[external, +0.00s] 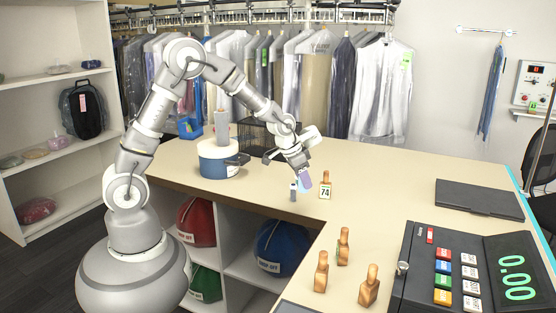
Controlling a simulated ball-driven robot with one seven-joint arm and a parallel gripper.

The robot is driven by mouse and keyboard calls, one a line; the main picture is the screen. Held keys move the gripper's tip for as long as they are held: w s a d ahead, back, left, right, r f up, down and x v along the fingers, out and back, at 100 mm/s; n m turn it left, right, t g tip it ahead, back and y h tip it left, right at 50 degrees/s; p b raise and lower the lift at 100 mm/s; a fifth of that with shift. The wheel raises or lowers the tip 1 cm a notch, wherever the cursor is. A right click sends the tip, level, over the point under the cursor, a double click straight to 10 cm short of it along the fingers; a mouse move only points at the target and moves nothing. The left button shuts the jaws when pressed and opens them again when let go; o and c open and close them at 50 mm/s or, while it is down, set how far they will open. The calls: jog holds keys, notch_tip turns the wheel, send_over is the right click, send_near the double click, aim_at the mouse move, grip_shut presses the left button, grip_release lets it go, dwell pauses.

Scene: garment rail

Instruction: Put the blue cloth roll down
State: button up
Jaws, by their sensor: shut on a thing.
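My gripper (299,185) is over the middle of the counter, pointing down. It is shut on a small pale blue-violet thing (305,180), which looks like the blue cloth roll. The fingers partly hide it. Its lower end is close to the counter top (390,185); I cannot tell whether it touches. A wooden stand with a "74" tag (325,191) stands just right of my gripper.
A blue and white round tub (217,168) and a black wire basket (258,137) are behind left. Several wooden pegs (321,272) stand at the front. A cash register (425,265) and a dark flat pad (478,199) are at right. The counter between is clear.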

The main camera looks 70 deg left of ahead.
jog(key=s+a+n+y+p, duration=0.1)
jog(key=s+a+n, duration=0.25)
jog(key=a, duration=0.45)
jog(key=s+a+n+g+y+p, duration=0.1)
jog(key=s+a+n+p, duration=0.1)
jog(key=s+a, duration=0.45)
jog(key=s+a+n+y+p, duration=0.1)
jog(key=s+a+n, duration=0.15)
jog(key=a, duration=0.75)
jog(key=x, duration=0.5)
jog(key=shift+s+d+f, duration=0.15)
jog(key=shift+f, duration=0.1)
jog(key=w+a, duration=0.2)
jog(key=w, duration=0.2)
jog(key=w+a+f+b, duration=0.1)
jog(key=w+a, duration=0.2)
jog(key=w, duration=0.1)
jog(key=w+a, duration=0.3)
jog(key=w, duration=0.1)
jog(key=shift+a+f+b, duration=0.15)
jog(key=shift+f+b, duration=0.05)
jog(key=shift+b, duration=0.2)
jog(key=shift+w+a+f, duration=0.15)
jog(key=shift+w+f, duration=0.05)
notch_tip(320, 180, down, 3)
jog(key=shift+f+b, duration=0.15)
jog(key=shift+b, duration=0.45)
